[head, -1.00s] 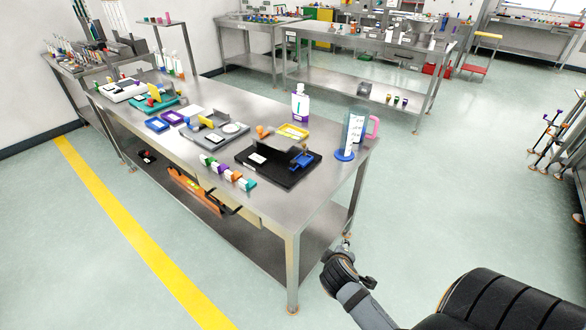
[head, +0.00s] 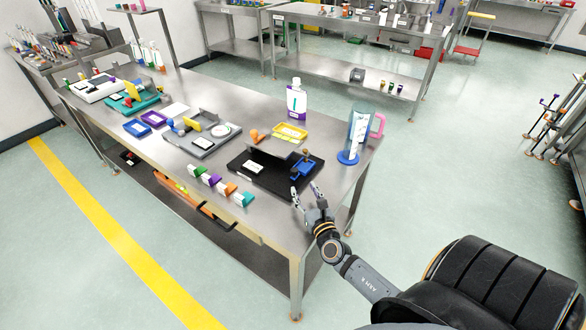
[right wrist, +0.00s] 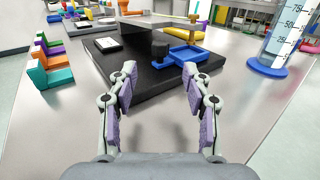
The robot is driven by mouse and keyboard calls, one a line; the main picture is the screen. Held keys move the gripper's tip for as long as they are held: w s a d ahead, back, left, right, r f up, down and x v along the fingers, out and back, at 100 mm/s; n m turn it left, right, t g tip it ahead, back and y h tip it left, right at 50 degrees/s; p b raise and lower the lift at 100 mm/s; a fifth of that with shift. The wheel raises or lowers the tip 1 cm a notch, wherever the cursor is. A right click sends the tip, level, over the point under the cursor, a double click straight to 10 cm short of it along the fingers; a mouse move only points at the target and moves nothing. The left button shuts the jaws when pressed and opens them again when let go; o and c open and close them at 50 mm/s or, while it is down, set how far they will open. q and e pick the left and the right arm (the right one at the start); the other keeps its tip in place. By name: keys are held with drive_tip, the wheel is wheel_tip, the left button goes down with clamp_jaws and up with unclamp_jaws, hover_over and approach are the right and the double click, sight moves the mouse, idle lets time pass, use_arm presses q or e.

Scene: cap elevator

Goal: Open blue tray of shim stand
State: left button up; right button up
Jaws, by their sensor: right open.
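The shim stand is a black base (head: 262,181) near the right end of the steel table, and it also shows ahead in the right wrist view (right wrist: 134,77). Its small blue tray (head: 305,170) sits at the stand's right side. In the right wrist view the blue tray (right wrist: 190,58) lies just beyond and right of a dark round knob (right wrist: 160,50). My right gripper (head: 306,190) is open and empty at the table's front edge, short of the stand. Its fingers (right wrist: 156,92) point toward the stand's near right corner, apart from the tray. My left gripper is not in view.
A measuring cylinder with a blue foot (head: 347,157) stands right of the stand. A white and purple bottle (head: 296,100) and yellow tray (head: 290,132) are behind it. Several coloured blocks (head: 226,187) line the front edge. Bare tabletop (right wrist: 235,105) lies right of my fingers.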

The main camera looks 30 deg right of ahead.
sight(296, 174)
drive_tip(key=x, duration=0.9)
drive_tip(key=shift+w+d+f, duration=0.1)
drive_tip(key=shift+w+d, duration=0.05)
drive_tip(key=shift+w, duration=0.2)
drive_tip(key=shift+w+d, duration=0.1)
drive_tip(key=shift+w, duration=0.25)
drive_tip(key=c, duration=0.7)
clamp_jaws()
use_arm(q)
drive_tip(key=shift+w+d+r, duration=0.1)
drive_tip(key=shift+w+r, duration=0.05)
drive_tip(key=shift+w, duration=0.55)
